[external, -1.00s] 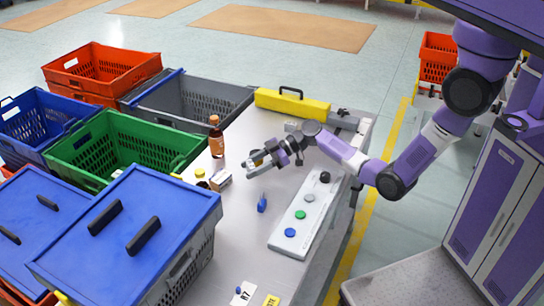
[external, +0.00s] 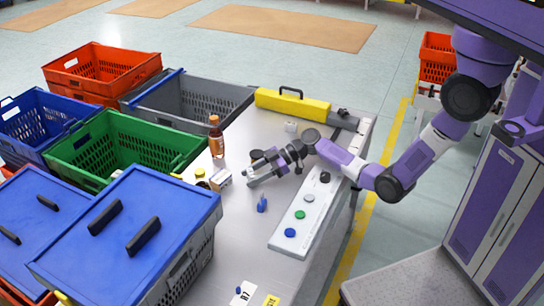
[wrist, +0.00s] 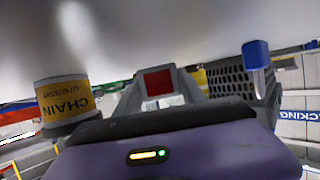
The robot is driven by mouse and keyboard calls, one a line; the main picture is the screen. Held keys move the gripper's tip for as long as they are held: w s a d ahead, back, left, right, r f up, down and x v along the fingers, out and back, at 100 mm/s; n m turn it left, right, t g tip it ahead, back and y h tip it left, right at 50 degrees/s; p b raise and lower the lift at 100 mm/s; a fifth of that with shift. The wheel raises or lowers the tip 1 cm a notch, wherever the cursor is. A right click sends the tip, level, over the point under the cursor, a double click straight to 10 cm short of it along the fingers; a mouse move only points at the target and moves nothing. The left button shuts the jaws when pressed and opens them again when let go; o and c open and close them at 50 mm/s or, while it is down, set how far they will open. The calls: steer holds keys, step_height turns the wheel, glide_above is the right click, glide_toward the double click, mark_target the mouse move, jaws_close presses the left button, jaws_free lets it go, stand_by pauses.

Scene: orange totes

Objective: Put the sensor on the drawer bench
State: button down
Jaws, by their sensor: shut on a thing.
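My gripper (external: 252,174) is low over the grey bench top (external: 232,235), near its middle. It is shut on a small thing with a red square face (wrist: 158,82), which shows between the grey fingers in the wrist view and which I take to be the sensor. In the external view the fingers and my wrist mostly hide it. Whether it touches the bench top cannot be told. No drawers show on this bench, so I cannot tell if it is the drawer bench.
A brown bottle (external: 216,138), a small box (external: 221,179) and a blue item (external: 262,204) stand near my gripper. A button panel (external: 297,222) lies right, a yellow toolbox (external: 292,105) behind. Totes, including a green one (external: 100,165), line the left. A yellow-labelled can (wrist: 63,100) shows in the wrist view.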

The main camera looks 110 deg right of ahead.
steer(key=shift+f, duration=0.2)
steer(key=c, duration=0.7)
jaws_free()
steer(key=shift+r+p, duration=0.8)
steer(key=shift+p, duration=0.05)
steer(key=b+v, duration=0.1)
steer(key=v, duration=1.1)
steer(key=shift+f, duration=0.1)
